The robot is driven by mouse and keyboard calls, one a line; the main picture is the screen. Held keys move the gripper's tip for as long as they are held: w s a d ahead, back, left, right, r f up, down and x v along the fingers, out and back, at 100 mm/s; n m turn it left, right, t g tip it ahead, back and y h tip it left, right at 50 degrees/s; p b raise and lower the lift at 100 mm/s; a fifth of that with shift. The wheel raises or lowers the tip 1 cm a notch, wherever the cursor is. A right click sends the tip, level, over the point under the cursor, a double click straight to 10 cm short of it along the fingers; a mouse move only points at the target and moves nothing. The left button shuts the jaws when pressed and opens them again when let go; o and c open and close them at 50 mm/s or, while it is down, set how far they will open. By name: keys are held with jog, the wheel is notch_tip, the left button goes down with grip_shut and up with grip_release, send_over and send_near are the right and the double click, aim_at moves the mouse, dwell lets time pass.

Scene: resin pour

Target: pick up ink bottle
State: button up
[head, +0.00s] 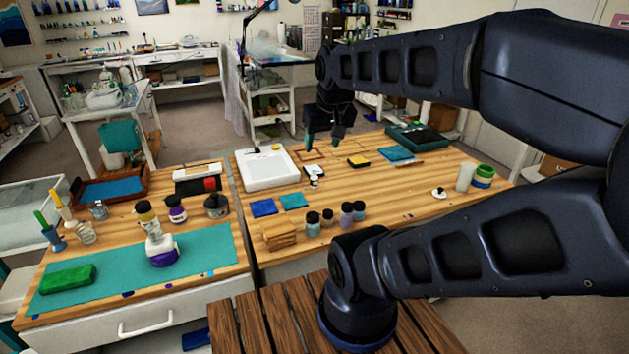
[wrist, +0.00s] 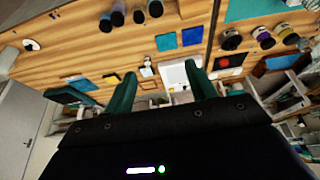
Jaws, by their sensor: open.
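Several small dark-capped bottles stand in a row at the near edge of the right table: a teal one (head: 313,225), a smaller one, a purple-grey one (head: 346,215) and a bluish one (head: 359,211). On the left table stand a purple-labelled bottle (head: 177,212) and a dark squat bottle (head: 216,207). I cannot tell which is the ink bottle. My gripper (head: 322,141) is open and empty above the far part of the right table, well away from all of these. In the wrist view its green fingers (wrist: 161,88) are apart, with bottles (wrist: 118,14) at the top edge.
A white tray (head: 250,184), blue pads (head: 263,208), wooden blocks (head: 281,236) and a yellow-topped block (head: 358,161) lie on the right table. The right table's middle right is mostly clear.

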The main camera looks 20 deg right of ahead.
jog(key=n+g, duration=0.4)
jog(key=n, duration=1.6)
send_over(314, 173)
notch_tip(314, 173, down, 22)
jog(key=shift+r, duration=0.1)
jog(key=shift+w+d+f+g, duration=0.2)
jog(key=shift+f+g, duration=0.1)
jog(key=shift+f, duration=0.35)
jog(key=shift+w+f, duration=0.2)
jog(key=shift+f, duration=5.1)
jog(key=c, duration=1.1)
jog(key=shift+o, duration=0.2)
jog(key=shift+r, duration=0.15)
